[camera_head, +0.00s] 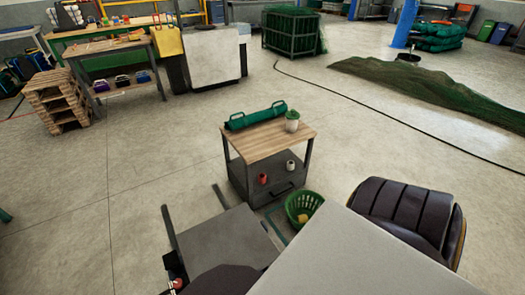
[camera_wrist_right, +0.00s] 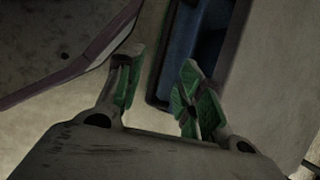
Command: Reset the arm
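My right gripper (camera_wrist_right: 157,88) shows in the right wrist view. Its two fingers with green pads stand apart, and nothing is seen between them. A pale surface and a dark blue recess lie behind the fingers. I do not make out either gripper in the head view. The task names no object.
A dark ribbed seat-like thing (camera_head: 405,212) is at right. A green net heap (camera_head: 430,88) lies behind.

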